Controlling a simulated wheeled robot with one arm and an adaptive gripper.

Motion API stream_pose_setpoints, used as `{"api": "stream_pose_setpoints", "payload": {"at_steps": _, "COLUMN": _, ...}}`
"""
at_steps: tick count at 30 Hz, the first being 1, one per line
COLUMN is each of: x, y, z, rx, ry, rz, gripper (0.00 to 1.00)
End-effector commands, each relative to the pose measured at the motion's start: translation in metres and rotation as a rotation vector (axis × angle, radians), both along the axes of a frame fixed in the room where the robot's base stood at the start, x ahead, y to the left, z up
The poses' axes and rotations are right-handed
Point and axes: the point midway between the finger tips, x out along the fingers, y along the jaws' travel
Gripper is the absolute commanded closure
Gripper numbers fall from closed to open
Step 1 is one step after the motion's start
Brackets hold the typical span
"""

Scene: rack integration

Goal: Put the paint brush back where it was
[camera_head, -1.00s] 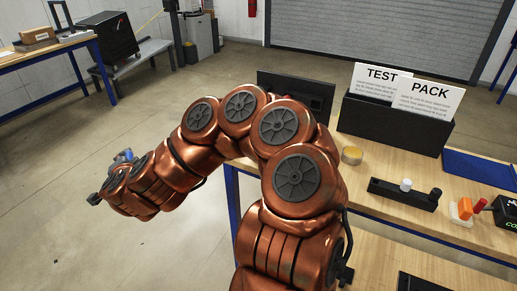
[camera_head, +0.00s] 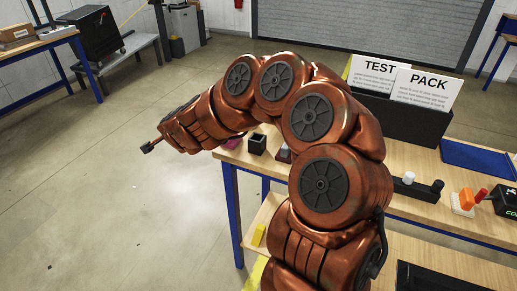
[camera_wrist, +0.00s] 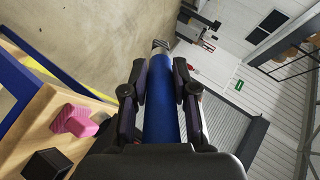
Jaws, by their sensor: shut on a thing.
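The paint brush (camera_wrist: 162,118) fills the middle of the wrist view as a thick blue handle with a grey metallic end at the top. My gripper (camera_wrist: 160,72) is shut on it, with one dark finger along each side. The brush is held in the air, clear of the table. In the head view my arm hides the brush and most of the gripper. A small black open-topped holder (camera_head: 257,143) stands on the table's left end; a black block-like thing (camera_wrist: 46,164) at the lower left of the wrist view may be the same holder.
A pink block (camera_wrist: 75,121) lies near the wooden table's edge (camera_wrist: 28,125). A black bin with TEST and PACK signs (camera_head: 398,118) stands at the back. A black rack (camera_head: 415,189) and an orange item (camera_head: 466,199) are at the right. Open floor (camera_head: 130,215) lies left.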

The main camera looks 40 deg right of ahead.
Motion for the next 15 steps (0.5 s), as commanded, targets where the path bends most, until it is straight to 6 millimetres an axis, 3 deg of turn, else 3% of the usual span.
{"api": "stream_pose_setpoints", "payload": {"at_steps": 15, "x": 0.032, "y": -0.017, "z": 0.014, "rx": 0.006, "ry": 0.13, "rz": 0.13, "gripper": 1.0}}
